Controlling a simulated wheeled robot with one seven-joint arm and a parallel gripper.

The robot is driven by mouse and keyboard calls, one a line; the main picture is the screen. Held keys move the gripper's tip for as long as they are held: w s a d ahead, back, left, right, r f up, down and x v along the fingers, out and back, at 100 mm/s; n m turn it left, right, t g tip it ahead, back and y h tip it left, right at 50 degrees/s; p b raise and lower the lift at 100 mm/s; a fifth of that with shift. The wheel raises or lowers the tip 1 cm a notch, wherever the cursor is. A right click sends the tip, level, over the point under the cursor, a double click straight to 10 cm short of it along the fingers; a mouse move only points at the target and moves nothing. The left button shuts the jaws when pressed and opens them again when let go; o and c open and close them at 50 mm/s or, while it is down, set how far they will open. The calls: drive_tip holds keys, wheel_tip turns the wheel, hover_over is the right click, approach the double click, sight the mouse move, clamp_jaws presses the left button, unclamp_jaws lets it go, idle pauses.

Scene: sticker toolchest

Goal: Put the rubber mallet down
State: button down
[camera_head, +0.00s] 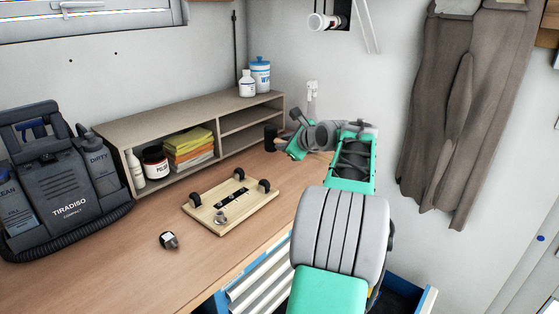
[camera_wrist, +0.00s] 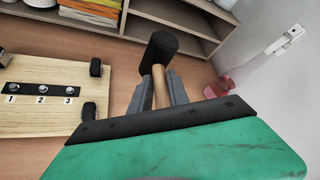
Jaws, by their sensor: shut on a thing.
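The rubber mallet (camera_wrist: 158,48) has a black head and a wooden handle. In the wrist view my gripper (camera_wrist: 160,88) is shut on the handle, with the head beyond the fingertips. In the head view the black mallet head (camera_head: 270,138) shows in front of the shelf, near the back right of the wooden worktop (camera_head: 110,262). My gripper (camera_head: 291,144) is beside it, partly hidden by my arm. I cannot tell whether the mallet touches the worktop.
A wooden board (camera_head: 207,215) with black corner pieces and numbered pegs lies left of my gripper. A low shelf (camera_head: 181,124) lines the back. A red translucent item (camera_wrist: 218,88) is to the right. A dark extractor machine (camera_head: 65,185) stands left.

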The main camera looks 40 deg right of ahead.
drive_tip(key=w+d+f, duration=0.1)
drive_tip(key=w+d+f+p, duration=0.1)
drive_tip(key=w+f, duration=0.1)
drive_tip(key=w+d+f, duration=0.2)
drive_tip(key=shift+f, duration=0.25)
drive_tip(key=f, duration=0.4)
drive_tip(key=shift+w+d+f+p, duration=0.1)
drive_tip(key=shift+w+d+p, duration=0.2)
drive_tip(key=shift+w+p, duration=0.1)
drive_tip(key=c, duration=1.7)
unclamp_jaws()
drive_tip(key=shift+f, duration=0.25)
drive_tip(key=o, duration=0.4)
drive_tip(key=shift+s, duration=0.1)
drive_tip(key=shift+o, duration=0.2)
drive_tip(key=shift+r, duration=0.1)
drive_tip(key=b+v, duration=0.2)
drive_tip(key=v, duration=1)
drive_tip(key=shift+a, duration=0.1)
